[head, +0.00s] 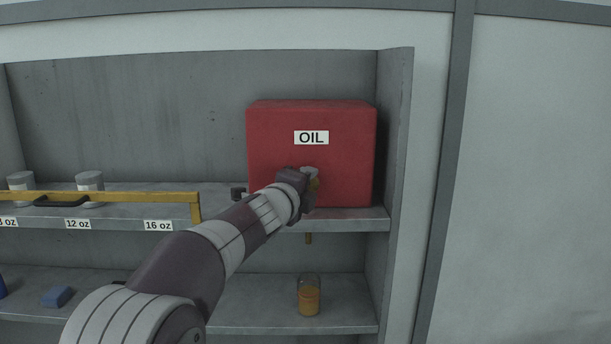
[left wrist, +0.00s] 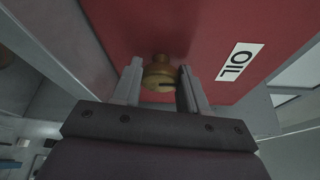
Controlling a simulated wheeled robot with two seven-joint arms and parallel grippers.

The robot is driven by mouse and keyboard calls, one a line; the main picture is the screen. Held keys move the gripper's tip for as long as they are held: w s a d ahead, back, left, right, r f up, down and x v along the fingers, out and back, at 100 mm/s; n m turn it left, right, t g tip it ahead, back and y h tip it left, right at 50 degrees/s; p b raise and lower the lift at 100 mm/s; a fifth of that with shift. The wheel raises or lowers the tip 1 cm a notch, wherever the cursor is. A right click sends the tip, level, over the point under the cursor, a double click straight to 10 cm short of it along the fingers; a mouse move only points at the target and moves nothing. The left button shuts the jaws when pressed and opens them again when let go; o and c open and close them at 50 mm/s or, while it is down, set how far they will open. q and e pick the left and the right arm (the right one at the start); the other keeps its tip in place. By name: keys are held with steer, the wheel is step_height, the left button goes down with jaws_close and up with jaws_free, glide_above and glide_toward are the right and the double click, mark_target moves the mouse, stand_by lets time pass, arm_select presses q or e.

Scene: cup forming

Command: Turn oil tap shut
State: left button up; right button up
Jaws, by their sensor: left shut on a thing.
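A red box labelled OIL (head: 345,160) stands on the upper shelf at the right. The brass tap (left wrist: 159,75) sticks out of its front; in the left wrist view it sits between my left gripper's (left wrist: 160,88) two fingers, which are shut on it. In the head view my left gripper (head: 311,182) is at the box's lower front and hides most of the tap. A brass spout (head: 309,239) hangs below the upper shelf. A clear glass (head: 309,294) with amber liquid stands on the lower shelf beneath the spout. My right gripper is not in view.
A yellow rail (head: 130,197) with a dark handle runs along the upper shelf at the left, before grey-white canisters (head: 89,182). A blue block (head: 57,297) lies on the lower shelf. The cabinet's right wall (head: 392,130) stands close beside the red box.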

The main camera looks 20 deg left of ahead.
arm_select(q)
steer(key=shift+f+m+p, duration=0.15)
steer(key=shift+m+p, duration=0.15)
stand_by(0.4)
steer(key=o, duration=1.1)
steer(key=shift+c, duration=0.2)
steer(key=shift+s, duration=0.25)
steer(key=s+a+r+b, duration=0.1)
steer(key=s, duration=1.1)
steer(key=shift+r, duration=0.25)
steer(key=shift+a, duration=0.1)
